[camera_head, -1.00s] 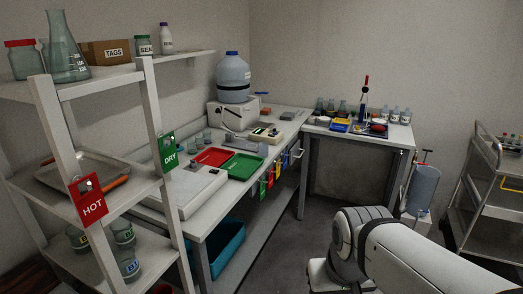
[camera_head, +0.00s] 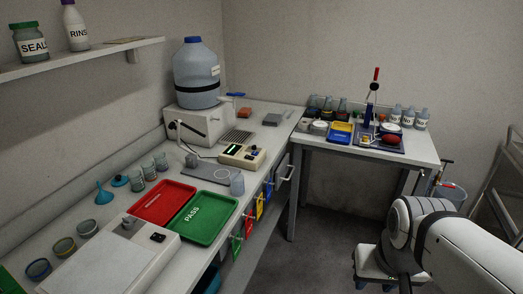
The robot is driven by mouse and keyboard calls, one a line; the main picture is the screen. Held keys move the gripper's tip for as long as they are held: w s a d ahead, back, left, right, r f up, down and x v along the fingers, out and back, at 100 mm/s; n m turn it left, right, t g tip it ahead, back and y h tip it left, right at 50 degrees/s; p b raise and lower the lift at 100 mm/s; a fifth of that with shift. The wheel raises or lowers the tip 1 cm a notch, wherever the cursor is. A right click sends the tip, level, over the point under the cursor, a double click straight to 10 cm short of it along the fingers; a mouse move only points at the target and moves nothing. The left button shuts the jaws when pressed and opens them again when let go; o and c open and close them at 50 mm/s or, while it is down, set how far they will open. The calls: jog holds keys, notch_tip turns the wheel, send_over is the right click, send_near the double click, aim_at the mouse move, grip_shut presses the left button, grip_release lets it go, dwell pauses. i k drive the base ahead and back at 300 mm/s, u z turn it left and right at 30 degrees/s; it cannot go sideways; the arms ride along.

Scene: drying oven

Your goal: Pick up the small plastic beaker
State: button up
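A small translucent beaker (camera_head: 237,184), which looks like plastic, stands upright on the long bench near its front edge. It is just right of the green PASS tray (camera_head: 207,217) and in front of the keypad instrument (camera_head: 242,155). My arm shows at the lower right, away from the bench and well apart from the beaker. My gripper is out of the picture.
A large blue-capped carboy (camera_head: 197,75) stands on a white unit at the back. A white device (camera_head: 112,262) and several small bowls (camera_head: 64,248) fill the near bench. A side table (camera_head: 345,145) holds bottles and trays. The floor (camera_head: 320,235) between is clear.

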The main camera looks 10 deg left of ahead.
aim_at(237, 179)
jog(key=u, duration=0.35)
jog(key=i, duration=1)
jog(key=u, duration=0.6)
jog(key=k, duration=0.75)
jog(key=u, duration=0.2)
jog(key=i, duration=0.75)
jog(key=z, duration=0.05)
